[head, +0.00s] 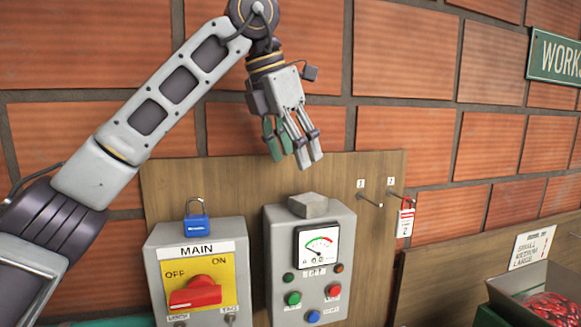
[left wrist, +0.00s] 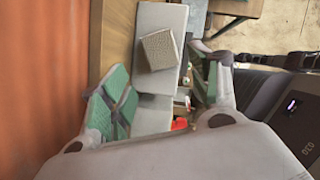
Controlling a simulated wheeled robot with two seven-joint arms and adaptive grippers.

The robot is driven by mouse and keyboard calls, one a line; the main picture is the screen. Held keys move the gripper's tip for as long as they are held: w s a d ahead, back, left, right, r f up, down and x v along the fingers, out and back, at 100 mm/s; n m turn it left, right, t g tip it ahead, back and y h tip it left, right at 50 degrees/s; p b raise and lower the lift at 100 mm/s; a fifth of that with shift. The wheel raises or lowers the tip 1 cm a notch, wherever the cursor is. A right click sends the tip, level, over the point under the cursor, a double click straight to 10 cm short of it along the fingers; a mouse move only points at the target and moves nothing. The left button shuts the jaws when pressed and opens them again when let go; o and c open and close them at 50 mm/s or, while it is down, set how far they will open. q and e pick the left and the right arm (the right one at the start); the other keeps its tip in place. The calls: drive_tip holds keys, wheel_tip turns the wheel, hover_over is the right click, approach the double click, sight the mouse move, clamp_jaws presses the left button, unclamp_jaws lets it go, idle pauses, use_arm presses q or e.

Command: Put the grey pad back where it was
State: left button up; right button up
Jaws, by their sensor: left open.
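The grey pad (head: 308,204) lies on top of the grey control box (head: 338,222) with the dial and push buttons. It also shows in the left wrist view as a rough grey block (left wrist: 160,50) on the box top, set a little askew. My left gripper (head: 292,154) is open and empty, pointing down above the pad and apart from it. In the left wrist view its green-padded fingers (left wrist: 163,98) are spread, with the pad beyond the gap between them. My right gripper is in neither view.
A MAIN switch box (head: 160,262) with a red handle stands left, a blue padlock (head: 197,224) above it. Two hooks (head: 371,201) are on the wooden board (head: 240,175), a red tagged padlock (head: 406,218) at the right one. A metal bin (head: 508,276) holds red items.

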use_arm(q)
drive_tip(key=shift+v, duration=1)
drive_tip(key=shift+f, duration=0.1)
